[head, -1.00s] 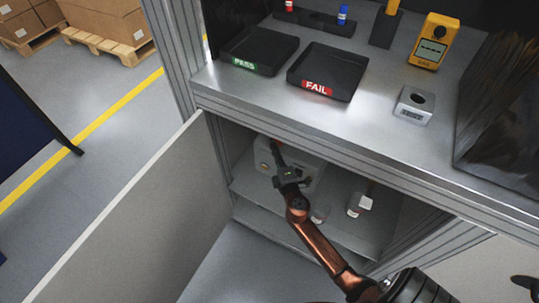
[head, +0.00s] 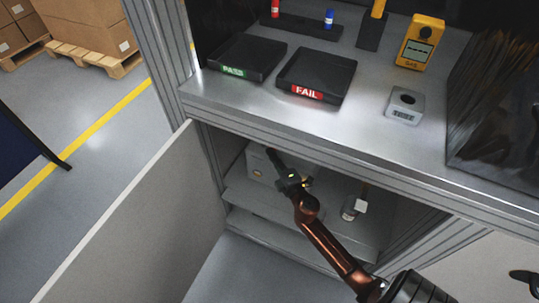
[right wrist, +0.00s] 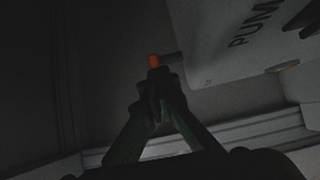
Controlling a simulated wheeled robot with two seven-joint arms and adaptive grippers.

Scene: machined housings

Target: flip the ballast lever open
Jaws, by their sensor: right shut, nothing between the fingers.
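Inside the open cabinet below the bench stands a pale grey box (head: 258,168). In the right wrist view a pale housing (right wrist: 225,45) carries dark lettering starting "PUM". A short grey stub with an orange-red end (right wrist: 153,61) sticks out beside it; this looks like the ballast lever, but I cannot tell its position for certain. My right gripper (head: 270,152) reaches into the cabinet in front of the box, shut and empty. Its fingertips (right wrist: 155,75) are just short of the orange-red end; I cannot tell whether they touch. My left gripper is out of view.
The cabinet door (head: 125,215) stands open at the left. A small bottle (head: 350,210) stands right of my arm on the cabinet shelf. On the bench above are PASS (head: 247,58) and FAIL (head: 316,75) trays, a yellow gas meter (head: 420,40) and a small grey device (head: 405,104).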

